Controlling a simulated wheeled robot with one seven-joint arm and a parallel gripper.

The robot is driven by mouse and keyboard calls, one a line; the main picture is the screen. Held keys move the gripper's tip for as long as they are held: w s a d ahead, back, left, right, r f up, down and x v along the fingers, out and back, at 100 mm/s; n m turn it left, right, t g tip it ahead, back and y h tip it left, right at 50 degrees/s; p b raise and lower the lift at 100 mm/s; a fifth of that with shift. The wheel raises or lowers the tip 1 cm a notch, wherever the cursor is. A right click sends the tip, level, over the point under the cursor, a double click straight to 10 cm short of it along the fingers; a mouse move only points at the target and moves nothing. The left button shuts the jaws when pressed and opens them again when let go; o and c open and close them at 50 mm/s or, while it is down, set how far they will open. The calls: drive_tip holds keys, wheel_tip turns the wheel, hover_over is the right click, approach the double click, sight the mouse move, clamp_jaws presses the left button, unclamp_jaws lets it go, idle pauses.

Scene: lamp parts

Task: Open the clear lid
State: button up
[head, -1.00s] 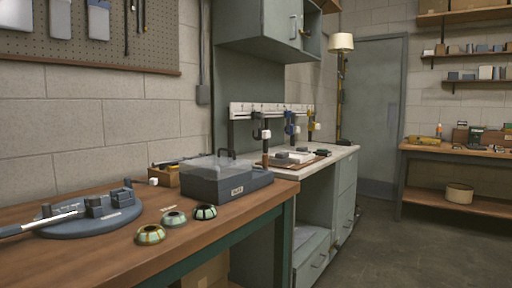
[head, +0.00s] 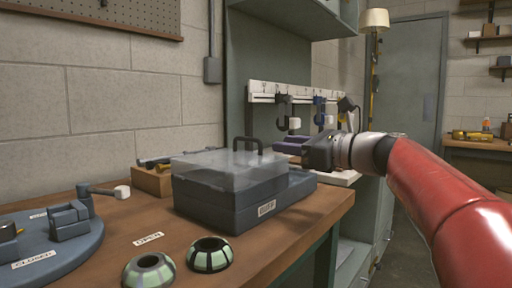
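The clear lid (head: 212,166) lies shut over a dark grey box (head: 234,208) on the wooden bench. A dark handle (head: 247,145) stands up at the lid's right side. The box has a small label on its front face. My gripper (head: 284,148) reaches in from the right, to the right of the handle and apart from it. Its fingers point left, toward the handle. The view is too small and side-on to tell how far the fingers are apart. No contact with the lid shows.
Two dark-rimmed shades (head: 209,254) and (head: 150,270) stand on the bench in front of the box. A blue-grey round base (head: 48,250) with blocks and a lever sits at left. A wooden box (head: 152,180) stands behind. Hooks on a rail (head: 268,92) hang behind my gripper.

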sight(261, 142)
drive_tip(key=x, duration=0.7)
drive_tip(key=shift+a+p, duration=0.15)
drive_tip(key=shift+p, duration=0.15)
drive_tip(key=shift+c, duration=0.3)
clamp_jaws()
